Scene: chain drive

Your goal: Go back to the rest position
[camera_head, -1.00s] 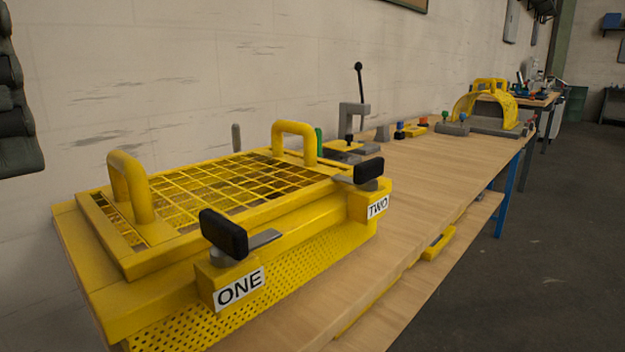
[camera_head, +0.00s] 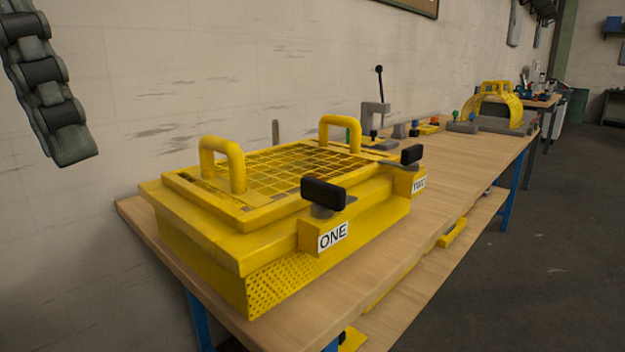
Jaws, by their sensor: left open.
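Part of my left gripper (camera_head: 52,95) shows at the upper left edge as dark, jointed segments, in front of the wall. It is open, and no object shows in it. The rest of it is cut off by the frame. It hangs apart from the yellow guard box (camera_head: 190,245), to its upper left. The box stands on the wooden workbench (camera_head: 395,255), with a mesh top, two yellow handles and black-knobbed latches labelled ONE (camera_head: 323,195) and TWO (camera_head: 411,155). My right gripper does not show.
A grey lever press (camera_head: 376,112) and small coloured parts stand behind the box. A yellow arched guard (camera_head: 497,103) is farther along the bench. A yellow piece (camera_head: 452,233) lies on the lower shelf. The floor at the right is clear.

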